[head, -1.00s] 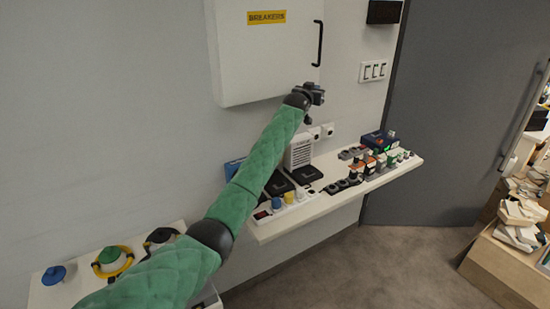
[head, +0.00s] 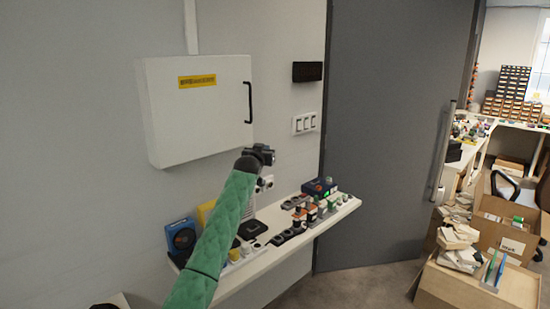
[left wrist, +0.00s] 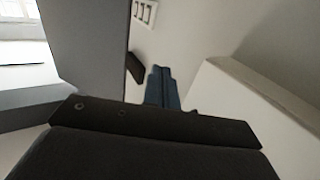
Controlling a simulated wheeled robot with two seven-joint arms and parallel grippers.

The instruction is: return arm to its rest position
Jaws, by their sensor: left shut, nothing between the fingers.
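My left arm (head: 222,225), in a green quilted sleeve, reaches up from the bottom of the head view. Its left gripper (head: 264,153) is in front of the wall, just below and right of the breaker box's handle, with nothing seen in it. In the left wrist view the two bluish fingers (left wrist: 161,86) lie together, shut and empty. The white breaker box (head: 200,115) has a yellow label and a black handle (head: 248,102); its door looks closed. My right gripper is not in view.
A white wall shelf (head: 285,247) below the gripper holds several switches, buttons and small boxes. A blue box (head: 180,237) stands at its left end. A grey door (head: 395,130) is to the right. Cartons (head: 480,285) stand at the far right. Floor shows before the door.

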